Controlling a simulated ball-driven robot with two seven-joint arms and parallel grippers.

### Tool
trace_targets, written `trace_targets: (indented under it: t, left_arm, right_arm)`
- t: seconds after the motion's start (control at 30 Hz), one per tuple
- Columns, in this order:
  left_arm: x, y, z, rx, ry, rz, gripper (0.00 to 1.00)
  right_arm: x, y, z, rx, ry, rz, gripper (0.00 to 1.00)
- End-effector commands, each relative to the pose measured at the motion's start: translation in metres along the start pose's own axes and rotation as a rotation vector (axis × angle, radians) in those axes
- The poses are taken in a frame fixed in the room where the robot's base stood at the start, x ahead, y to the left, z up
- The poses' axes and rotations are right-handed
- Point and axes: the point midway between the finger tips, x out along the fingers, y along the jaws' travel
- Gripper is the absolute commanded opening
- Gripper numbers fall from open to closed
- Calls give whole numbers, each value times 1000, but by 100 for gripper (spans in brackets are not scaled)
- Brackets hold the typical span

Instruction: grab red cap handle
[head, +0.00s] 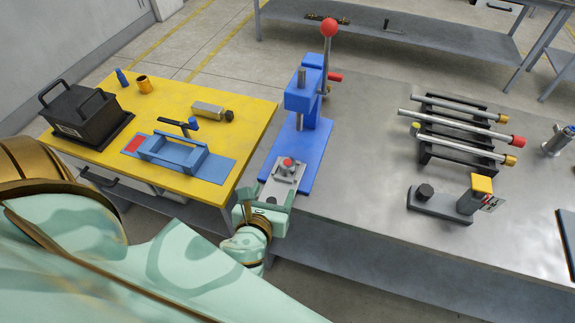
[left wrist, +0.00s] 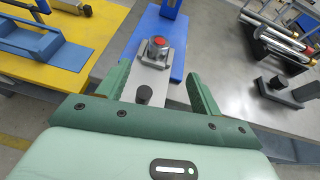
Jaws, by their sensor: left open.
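A small red cap (head: 287,163) sits on a grey block on a metal fixture plate (head: 279,188), at the near end of the blue press base. It also shows in the left wrist view (left wrist: 157,41). My left gripper (head: 268,190) is open and empty at the near end of the plate. In the left wrist view its two fingers (left wrist: 158,75) stand on either side of the plate, with a black knob (left wrist: 144,95) between them and the red cap beyond the tips. A rod with a red end cap (head: 518,142) lies on the black rack. My right gripper is out of view.
The blue press (head: 303,120) has a tall lever with a red ball (head: 328,28). A yellow table (head: 235,103) at left holds a black box (head: 85,112) and blue holder (head: 172,152). The grey table (head: 365,185) is clear between press and rack (head: 440,155).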

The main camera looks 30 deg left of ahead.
Motion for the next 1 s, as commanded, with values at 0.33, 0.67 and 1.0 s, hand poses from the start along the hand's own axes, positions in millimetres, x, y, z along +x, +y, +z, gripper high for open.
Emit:
trace_targets:
  t: [0.33,0.67,1.0]
  left_arm:
    - [70,-3,-1,43,-8,-8,65]
    - [113,-2,-1,41,-5,-8,65]
    - [161,0,-4,39,-5,-8,65]
  right_arm:
    - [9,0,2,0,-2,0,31]
    - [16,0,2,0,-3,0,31]
    - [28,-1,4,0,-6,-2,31]
